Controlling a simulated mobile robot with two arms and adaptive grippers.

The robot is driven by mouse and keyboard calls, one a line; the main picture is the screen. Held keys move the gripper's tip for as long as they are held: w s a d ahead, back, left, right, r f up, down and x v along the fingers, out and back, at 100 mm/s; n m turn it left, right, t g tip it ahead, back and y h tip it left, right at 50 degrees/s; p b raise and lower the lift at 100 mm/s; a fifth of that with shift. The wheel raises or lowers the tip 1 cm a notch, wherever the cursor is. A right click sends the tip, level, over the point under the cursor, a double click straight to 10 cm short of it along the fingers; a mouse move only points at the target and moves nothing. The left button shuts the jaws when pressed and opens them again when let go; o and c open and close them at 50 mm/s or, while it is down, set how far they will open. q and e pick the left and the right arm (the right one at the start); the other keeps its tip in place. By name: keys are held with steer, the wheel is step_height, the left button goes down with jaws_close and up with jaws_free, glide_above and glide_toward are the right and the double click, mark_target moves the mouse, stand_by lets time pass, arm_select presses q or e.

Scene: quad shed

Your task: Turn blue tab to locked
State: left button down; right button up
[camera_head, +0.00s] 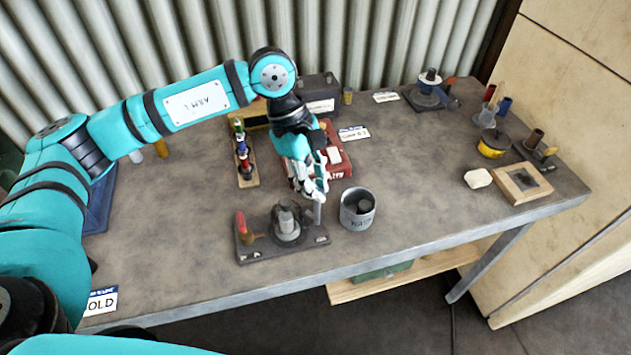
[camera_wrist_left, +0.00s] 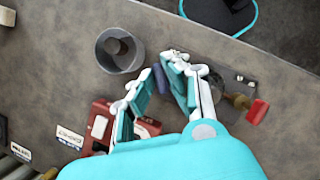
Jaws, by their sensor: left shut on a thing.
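A dark fixture plate (camera_head: 243,252) lies near the table's front edge, with a round grey knob (camera_head: 286,222) in its middle and a red handle (camera_head: 241,223) at its left. The red handle also shows in the wrist view (camera_wrist_left: 257,111). A blue-grey upright tab (camera_head: 317,213) stands at the plate's right end. My left gripper (camera_head: 316,194) reaches down from above and is shut on this tab, which shows between its fingers in the wrist view (camera_wrist_left: 160,78). The fingers hide part of the plate. Lock markings are too small to read. My right gripper is not in view.
A grey cup (camera_head: 357,221) stands close right of the gripper. A red box (camera_head: 338,164) and a rack with small coloured pieces (camera_head: 247,178) lie behind it. A yellow tin (camera_head: 492,147) and a wooden block (camera_head: 522,183) are at the right. The table's middle right is clear.

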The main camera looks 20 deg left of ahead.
arm_select(q)
steer(key=shift+f+n+b, duration=0.15)
steer(key=shift+n+b, duration=0.35)
steer(key=shift+b, duration=0.2)
steer(key=n+t+b, duration=0.1)
steer(key=n+b, duration=0.1)
steer(key=b, duration=0.1)
steer(key=n+t+b, duration=0.1)
steer(key=n+b, duration=0.2)
steer(key=shift+s+f+n+t+b, duration=0.1)
steer(key=shift+n+t+b, duration=0.2)
steer(key=shift+t+b, duration=0.1)
steer(key=shift+n+t+b, duration=0.4)
steer(key=shift+n+b, duration=0.6)
steer(key=shift+n, duration=0.1)
steer(key=shift+r+n+t+y+b, duration=0.3)
steer(key=shift+n+b, duration=0.4)
steer(key=shift+n, duration=0.3)
steer(key=c, duration=1.4)
jaws_free()
steer(key=shift+s, duration=0.1)
